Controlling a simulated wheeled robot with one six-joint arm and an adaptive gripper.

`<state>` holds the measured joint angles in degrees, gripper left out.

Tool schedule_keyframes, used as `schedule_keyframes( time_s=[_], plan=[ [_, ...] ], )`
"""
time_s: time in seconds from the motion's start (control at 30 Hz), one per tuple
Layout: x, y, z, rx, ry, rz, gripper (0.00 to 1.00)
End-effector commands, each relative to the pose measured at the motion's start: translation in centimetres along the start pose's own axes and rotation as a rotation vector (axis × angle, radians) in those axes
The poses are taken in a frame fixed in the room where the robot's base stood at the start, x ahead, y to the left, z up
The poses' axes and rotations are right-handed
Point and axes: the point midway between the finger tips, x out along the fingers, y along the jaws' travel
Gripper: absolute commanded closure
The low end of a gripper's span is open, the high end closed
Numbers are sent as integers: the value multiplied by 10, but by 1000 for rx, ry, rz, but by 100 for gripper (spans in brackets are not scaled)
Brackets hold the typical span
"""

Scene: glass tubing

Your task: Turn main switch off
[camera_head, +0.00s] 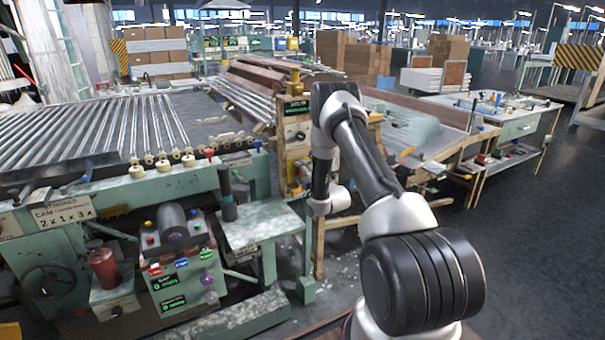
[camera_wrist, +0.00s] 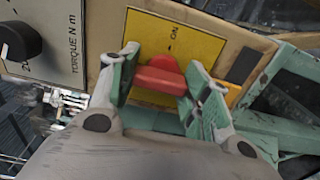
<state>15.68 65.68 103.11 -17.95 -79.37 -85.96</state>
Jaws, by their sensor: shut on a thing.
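In the wrist view, the main switch is a red handle (camera_wrist: 160,76) on a yellow plate (camera_wrist: 178,38). The plate carries a small arrow and the word ON above the handle. My gripper (camera_wrist: 161,72) has its two green-padded fingers on either side of the red handle and is shut on it. The handle's lower part is partly hidden by the fingers and gripper body. In the head view, my arm reaches to the tan control cabinet (camera_head: 297,132); the fingers and switch are hidden there.
A grey panel marked TORQUE N m (camera_wrist: 70,58) with a black knob (camera_wrist: 18,41) is beside the yellow plate. Green machine framework (camera_wrist: 285,80) is close on the right. In the head view, a green machine with rollers (camera_head: 90,130) stands left and a workbench (camera_head: 500,120) right.

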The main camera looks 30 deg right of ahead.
Motion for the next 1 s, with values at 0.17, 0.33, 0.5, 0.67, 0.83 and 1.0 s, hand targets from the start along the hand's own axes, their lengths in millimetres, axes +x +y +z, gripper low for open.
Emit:
schedule_keyframes(
  time_s=[0.17,0.33,0.5,0.67,0.83,1.0],
  plan=[
    [0,-2,-1,-23,1,-3,76],
    [-1,-2,-1,-27,2,-3,76],
    [-1,-2,-1,-27,2,-4,76],
    [-1,-2,-1,-26,2,-4,32],
    [0,-1,-1,-26,1,-2,30],
    [-1,-1,0,-26,0,-2,30]
  ],
)
